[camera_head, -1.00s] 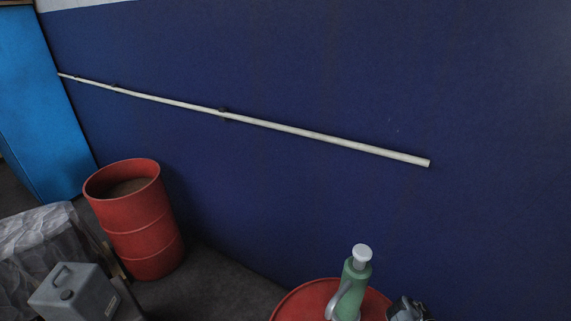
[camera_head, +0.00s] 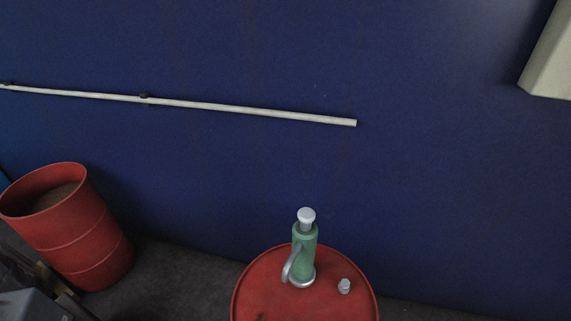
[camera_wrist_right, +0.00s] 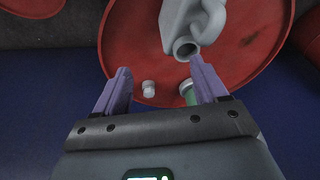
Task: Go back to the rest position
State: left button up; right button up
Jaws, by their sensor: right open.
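My right gripper (camera_wrist_right: 160,68) shows in the right wrist view with its two purple fingers spread apart and nothing between the tips. Beyond it lies the red drum top (camera_wrist_right: 130,50). A small pale cap (camera_wrist_right: 149,88) is seen past the gap between the fingers. A green part (camera_wrist_right: 187,90) shows beside the finger on the right, which partly hides it. Neither gripper shows in the head view.
In the head view, a green pump (camera_head: 304,252) with a white top stands on a red drum (camera_head: 258,285), beside a small cap (camera_head: 344,286). An open red drum (camera_head: 85,235) stands left. A pale pipe (camera_head: 240,107) crosses the blue wall. A grey spouted object (camera_wrist_right: 190,25) appears in the wrist view.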

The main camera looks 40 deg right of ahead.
jog(key=a+r+n+t+y, duration=0.1)
jog(key=a+r+n, duration=0.7)
jog(key=r+n, duration=0.1)
jog(key=shift+s+a+r+y, duration=0.15)
jog(key=shift+a+r+y, duration=0.2)
jog(key=shift+r, duration=0.45)
